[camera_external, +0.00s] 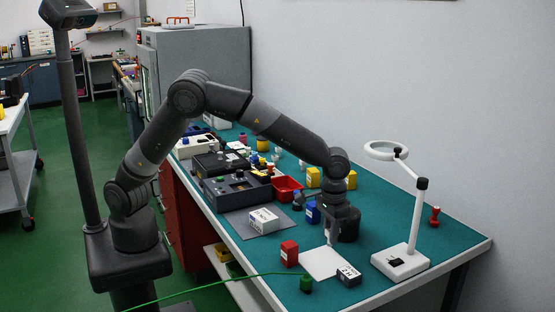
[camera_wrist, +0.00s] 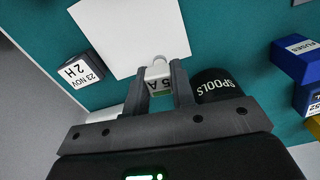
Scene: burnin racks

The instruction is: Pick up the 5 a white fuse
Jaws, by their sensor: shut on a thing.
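The white fuse (camera_wrist: 158,72) with a "5 A" marking sits between the two grey fingers of my gripper (camera_wrist: 158,80) in the wrist view. The fingers are shut on its sides and its rounded white end sticks out past them. In the external view my gripper (camera_external: 331,235) points down over the teal bench, close to the white sheet (camera_external: 321,263). The fuse is too small to make out there. I cannot tell whether the fuse touches the bench.
A black container marked "SPOOLS" (camera_wrist: 216,86) stands close beside the right finger. A dark box labelled "23 NOV 2 H" (camera_wrist: 80,72) is at left, and a blue "FUSES" box (camera_wrist: 298,60) at right. A red box (camera_external: 289,253) and a white magnifier lamp (camera_external: 402,263) stand nearby.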

